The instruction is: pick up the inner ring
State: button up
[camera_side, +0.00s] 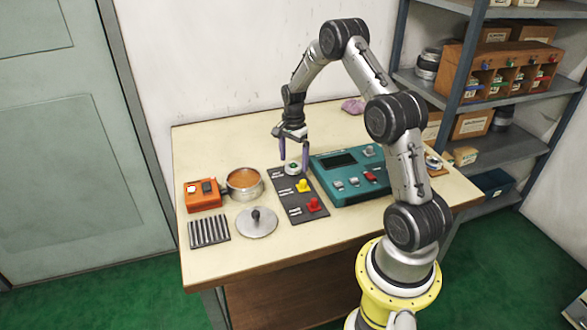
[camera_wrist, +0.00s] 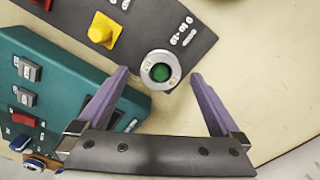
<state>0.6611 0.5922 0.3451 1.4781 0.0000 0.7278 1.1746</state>
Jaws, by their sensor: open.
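A silver ring with a green centre, which looks like the inner ring (camera_wrist: 161,86), lies at the end of a dark labelled mat (camera_wrist: 180,20). In the side view the ring (camera_side: 292,169) is at the far end of that mat (camera_side: 291,196). My gripper (camera_wrist: 160,75) is open, with its purple fingers on either side of the ring in the wrist view. In the side view my gripper (camera_side: 294,164) is low over the ring, fingers pointing down. I cannot tell how far the fingertips are above the mat, and nothing is held.
A yellow piece (camera_side: 303,186) and a red piece (camera_side: 314,206) sit on the same mat. A teal control box (camera_side: 345,190) stands close on the right. A round pot (camera_side: 244,184), an orange box (camera_side: 203,195) and a knobbed metal disc (camera_side: 257,226) are to the left.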

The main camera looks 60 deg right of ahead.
jog(key=shift+f, duration=0.85)
jog(key=shift+c, duration=0.3)
jog(key=shift+r, duration=0.1)
grip_shut()
